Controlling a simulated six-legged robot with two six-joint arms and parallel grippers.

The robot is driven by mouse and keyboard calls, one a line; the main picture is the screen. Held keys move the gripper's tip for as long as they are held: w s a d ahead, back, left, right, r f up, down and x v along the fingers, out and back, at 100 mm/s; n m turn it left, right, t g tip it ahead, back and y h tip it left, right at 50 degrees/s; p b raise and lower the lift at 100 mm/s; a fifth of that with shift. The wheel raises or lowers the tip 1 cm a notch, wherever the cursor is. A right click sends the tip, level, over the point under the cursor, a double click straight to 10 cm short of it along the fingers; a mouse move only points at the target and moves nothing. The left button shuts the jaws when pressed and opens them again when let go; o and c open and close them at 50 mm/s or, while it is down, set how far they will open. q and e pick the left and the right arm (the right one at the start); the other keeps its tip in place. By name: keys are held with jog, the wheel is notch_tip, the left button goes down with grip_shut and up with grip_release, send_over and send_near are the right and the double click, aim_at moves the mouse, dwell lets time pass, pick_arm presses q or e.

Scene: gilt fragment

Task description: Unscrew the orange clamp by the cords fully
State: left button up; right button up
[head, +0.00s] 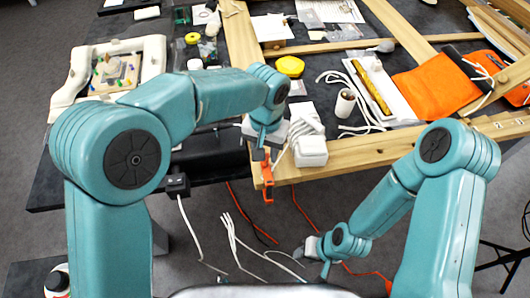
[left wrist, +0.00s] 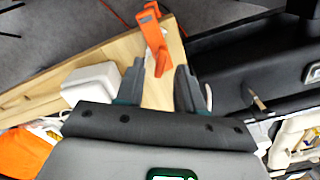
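The orange clamp (head: 267,178) hangs at the front corner of the wooden frame in the head view, in front of the table edge. In the left wrist view the clamp (left wrist: 152,40) sits on the pale wooden piece, just beyond my fingertips. My left gripper (head: 264,152) is above the clamp in the head view.
A white box (head: 311,151) stands right of the clamp, and it also shows in the left wrist view (left wrist: 90,84). A black box (head: 178,185) is at the table edge on the left. An orange cloth (head: 436,84) lies on the right. Loose cables hang below.

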aim_at(265, 162)
pick_arm(q)
jog(key=shift+w+f, duration=0.2)
jog(key=shift+f, duration=0.9)
jog(key=shift+s+f, duration=0.1)
jog(key=shift+f, duration=0.1)
grip_shut()
